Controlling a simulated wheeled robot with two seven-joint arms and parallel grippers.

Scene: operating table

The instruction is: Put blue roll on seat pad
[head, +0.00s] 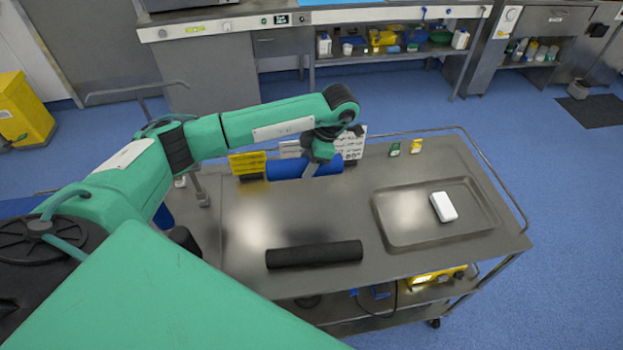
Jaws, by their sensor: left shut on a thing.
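The blue roll (285,169) is at the back edge of the steel trolley, below a row of small signs. My left gripper (311,171) reaches down onto it from above and is shut on it. The roll looks level, and I cannot tell whether it still touches the trolley top. A blue padded surface (20,207) shows at the left edge, mostly hidden by my left arm. I cannot tell whether it is the seat pad. My right gripper is not in view.
A black roll (315,254) lies at the front of the trolley top (330,215). A steel tray (405,228) with a white box (443,206) is at the right. A yellow sign (247,163) and a white sign (350,145) stand by the blue roll. A raised rail borders the trolley.

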